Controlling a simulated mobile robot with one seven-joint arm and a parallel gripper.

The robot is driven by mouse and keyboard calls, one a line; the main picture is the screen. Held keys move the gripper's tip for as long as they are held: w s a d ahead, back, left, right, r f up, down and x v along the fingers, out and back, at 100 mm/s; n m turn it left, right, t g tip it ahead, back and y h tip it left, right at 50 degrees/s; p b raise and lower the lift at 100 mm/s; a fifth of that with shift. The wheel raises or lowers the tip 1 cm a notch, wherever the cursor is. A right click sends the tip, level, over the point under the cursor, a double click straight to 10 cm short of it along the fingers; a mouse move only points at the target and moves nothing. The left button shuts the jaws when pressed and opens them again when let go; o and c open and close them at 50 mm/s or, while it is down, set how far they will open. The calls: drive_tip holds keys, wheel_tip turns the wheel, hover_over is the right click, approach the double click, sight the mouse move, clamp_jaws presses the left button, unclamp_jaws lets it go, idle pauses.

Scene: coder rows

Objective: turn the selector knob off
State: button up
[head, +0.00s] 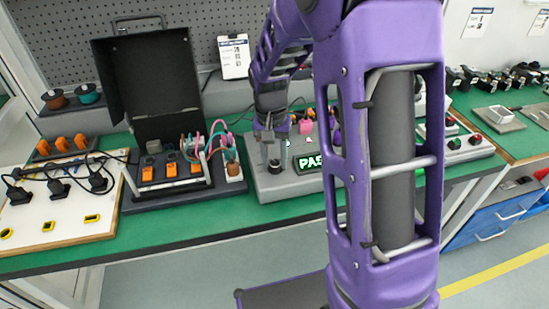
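A grey control box (262,184) stands on the green bench, with a lit green display (309,162) that reads "PAS", the rest cut off by my purple arm. My gripper (270,142) points down over the left part of this box. A small dark, round, knob-like part (275,164) shows just below the gripper. I cannot tell for sure that it is the selector knob, which way it points, or whether the gripper touches it. The finger gap is too small to make out. My arm hides the right part of the box.
An open black case (150,88) with orange-fronted parts and coloured wires stands left of the box. A white board (70,215) with black plugs lies further left. A panel with red and green buttons (462,144) sits at right. The bench's front strip (190,232) is clear.

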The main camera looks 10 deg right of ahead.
clamp_jaws()
drive_tip(key=shift+n, duration=0.4)
drive_tip(key=n+p, duration=0.1)
drive_tip(key=n, duration=0.2)
drive_tip(key=shift+r, duration=0.15)
drive_tip(key=n+p, duration=0.1)
drive_tip(key=n, duration=0.3)
drive_tip(key=shift+p, duration=0.4)
drive_tip(key=n+p, duration=0.2)
drive_tip(key=n, duration=0.2)
drive_tip(key=shift+n+t, duration=0.3)
drive_tip(key=shift+n, duration=0.1)
drive_tip(key=shift+n+p, duration=0.75)
drive_tip(key=shift+n, duration=0.95)
